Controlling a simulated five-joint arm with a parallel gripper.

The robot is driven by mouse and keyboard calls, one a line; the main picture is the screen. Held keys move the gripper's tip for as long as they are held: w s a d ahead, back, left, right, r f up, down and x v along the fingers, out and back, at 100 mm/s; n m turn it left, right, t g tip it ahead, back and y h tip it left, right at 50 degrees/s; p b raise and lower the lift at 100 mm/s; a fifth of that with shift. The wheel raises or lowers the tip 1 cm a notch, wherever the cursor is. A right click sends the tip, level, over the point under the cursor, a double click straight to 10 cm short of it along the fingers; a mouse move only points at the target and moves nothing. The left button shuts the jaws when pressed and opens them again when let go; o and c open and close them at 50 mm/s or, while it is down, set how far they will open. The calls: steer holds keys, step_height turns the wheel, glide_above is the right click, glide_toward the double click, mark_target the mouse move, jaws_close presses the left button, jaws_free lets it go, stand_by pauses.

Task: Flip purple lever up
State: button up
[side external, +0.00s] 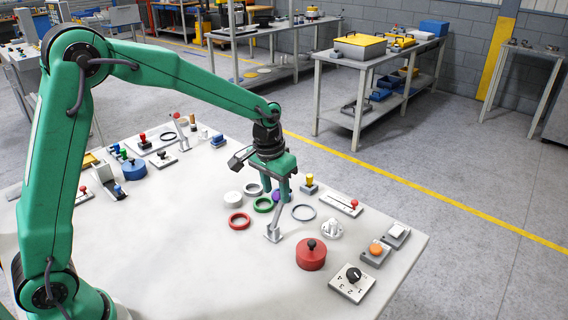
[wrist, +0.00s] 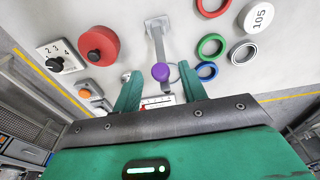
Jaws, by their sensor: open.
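The purple lever has a round purple knob (wrist: 160,72) on a grey stem, rising from a small metal base plate (side external: 273,235) on the white table. In the side view the stem leans from the base toward my gripper, and the knob is partly covered by a finger. My gripper (side external: 276,193) points down over the lever and is open. In the wrist view the knob appears between the two green fingertips of my gripper (wrist: 160,88), with a gap on each side. I cannot tell whether a finger touches it.
Red (side external: 239,221), green (side external: 263,205) and blue rings (side external: 303,212) lie close by. A red round box (side external: 311,255), a black dial panel (side external: 352,283) and an orange button (side external: 375,250) stand to the right. Bare table lies left of the rings.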

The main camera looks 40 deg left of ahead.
step_height(320, 180, up, 7)
steer(key=s, duration=0.1)
stand_by(0.4)
steer(key=shift+r, duration=0.1)
steer(key=s+a+r+t, duration=0.2)
steer(key=s, duration=1)
steer(key=s+a+r+t, duration=0.2)
steer(key=s+a+r, duration=0.1)
steer(key=s, duration=0.8)
steer(key=shift+s, duration=0.4)
